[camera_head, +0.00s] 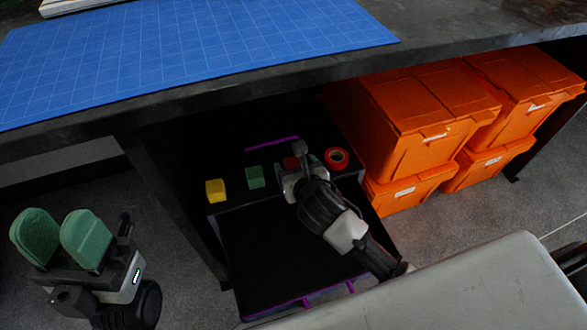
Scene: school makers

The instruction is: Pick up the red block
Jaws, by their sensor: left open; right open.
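The red block (290,162) sits on the dark shelf under the table, mostly hidden behind my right gripper. My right gripper (304,163) is open and reaches over the shelf right at the block. Whether its fingers are around the block or only in front of it, I cannot tell. My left gripper (62,236) is open and empty, with green finger pads, at the lower left, well away from the shelf.
A green block (256,177) and a yellow block (216,190) stand left of the red one. A red tape roll (337,156) lies close on the right. Stacked orange crates (420,125) stand further right. The tabletop with a blue mat (190,50) overhangs the shelf.

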